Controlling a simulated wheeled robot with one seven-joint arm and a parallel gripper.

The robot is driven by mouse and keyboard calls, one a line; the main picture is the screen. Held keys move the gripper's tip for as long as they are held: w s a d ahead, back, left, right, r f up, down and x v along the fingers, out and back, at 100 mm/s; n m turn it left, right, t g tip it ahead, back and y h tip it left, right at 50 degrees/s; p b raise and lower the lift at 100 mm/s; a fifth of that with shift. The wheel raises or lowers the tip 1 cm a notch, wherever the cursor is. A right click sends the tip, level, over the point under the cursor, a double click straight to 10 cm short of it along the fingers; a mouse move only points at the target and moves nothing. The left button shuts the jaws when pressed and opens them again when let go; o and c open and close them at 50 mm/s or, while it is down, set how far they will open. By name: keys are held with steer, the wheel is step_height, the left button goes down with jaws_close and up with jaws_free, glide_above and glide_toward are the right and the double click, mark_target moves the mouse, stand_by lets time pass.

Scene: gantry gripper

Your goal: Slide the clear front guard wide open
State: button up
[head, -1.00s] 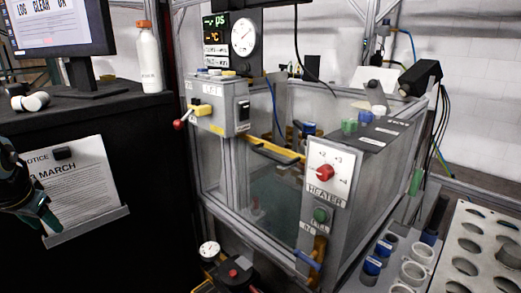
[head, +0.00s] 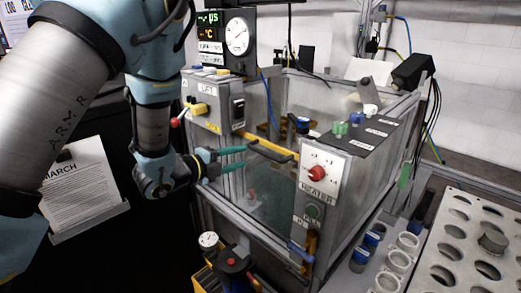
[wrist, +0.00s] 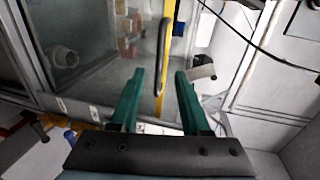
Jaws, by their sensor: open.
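The clear front guard (head: 268,190) is a see-through panel at the front of the tank frame, with a yellow bar along its top edge. A dark bar handle (head: 270,152) is fixed at that yellow bar. In the wrist view the guard (wrist: 95,80) fills the left, and the handle (wrist: 162,60) stands just beyond the fingertips. My gripper (head: 243,158) is open, with its green fingers pointing at the handle from the left. In the wrist view my gripper (wrist: 159,74) has the handle's near end roughly between its fingertips; contact cannot be told.
A grey switch box (head: 215,100) with a red-tipped lever stands left of the guard. The heater panel (head: 318,185) with a red knob stands right. Below are a gauge (head: 208,240) and a black fitting. A rack of holes (head: 470,240) lies at the right.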

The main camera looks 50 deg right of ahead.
mark_target(259, 152)
steer(key=p+x, duration=0.3)
steer(key=x, duration=0.6)
steer(key=shift+d+f, duration=0.1)
steer(key=shift+d, duration=0.15)
jaws_close()
stand_by(1.0)
